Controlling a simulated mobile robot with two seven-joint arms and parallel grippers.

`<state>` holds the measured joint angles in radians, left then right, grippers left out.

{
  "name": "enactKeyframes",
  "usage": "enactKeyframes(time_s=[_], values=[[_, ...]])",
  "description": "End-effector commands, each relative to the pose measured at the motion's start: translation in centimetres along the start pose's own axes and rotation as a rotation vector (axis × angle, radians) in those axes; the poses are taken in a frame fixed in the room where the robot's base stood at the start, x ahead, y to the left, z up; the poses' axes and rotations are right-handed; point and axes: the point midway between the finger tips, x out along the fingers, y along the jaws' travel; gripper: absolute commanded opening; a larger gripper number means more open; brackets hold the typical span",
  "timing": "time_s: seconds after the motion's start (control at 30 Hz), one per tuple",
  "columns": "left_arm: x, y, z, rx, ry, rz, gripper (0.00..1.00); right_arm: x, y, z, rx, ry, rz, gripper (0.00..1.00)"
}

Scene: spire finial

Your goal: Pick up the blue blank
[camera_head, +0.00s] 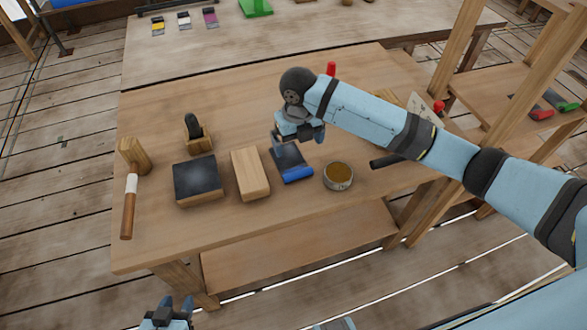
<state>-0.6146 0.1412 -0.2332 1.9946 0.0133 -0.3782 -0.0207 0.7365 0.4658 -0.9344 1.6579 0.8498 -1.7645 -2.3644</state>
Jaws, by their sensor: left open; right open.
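A blue cylinder-like piece (297,174), which looks like the blue blank, lies on the workbench (240,225) at the front edge of a dark grey-blue flat patch or plate (289,155). I cannot tell whether the two are one object. My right gripper (301,137) points down over the back of that dark patch, behind the blue piece. It is open and empty, and its fingers look apart from the blue piece. My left gripper (166,312) is open and empty at the bottom edge of the view, in front of the bench.
A round tin (338,176) is close on the right, with a dark rod (386,161) beyond. A red piece (331,68) stands behind my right arm.

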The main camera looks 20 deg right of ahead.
Motion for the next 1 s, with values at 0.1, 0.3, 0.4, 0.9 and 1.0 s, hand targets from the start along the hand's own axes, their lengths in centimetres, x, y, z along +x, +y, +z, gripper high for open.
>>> enactKeyframes(time_s=[0.1,0.3,0.4,0.9,1.0], values=[[0.0,0.0,-0.1,0.000,0.000,0.000,0.43,2.6,0.1,-0.1,0.002,0.005,0.001,1.00],[0.0,0.0,-0.1,0.000,0.000,0.000,0.43,6.0,0.1,0.0,0.004,0.001,0.002,1.00],[0.0,0.1,-0.1,0.000,0.000,0.001,0.43,6.9,0.1,0.0,0.003,-0.001,0.003,1.00],[-0.2,0.2,-0.3,-0.002,0.000,0.002,0.43,12.2,0.1,0.8,0.003,-0.002,0.003,1.00],[-0.2,0.2,-0.3,-0.002,0.000,0.002,0.43,12.4,0.1,0.8,0.003,-0.003,0.002,1.00]])
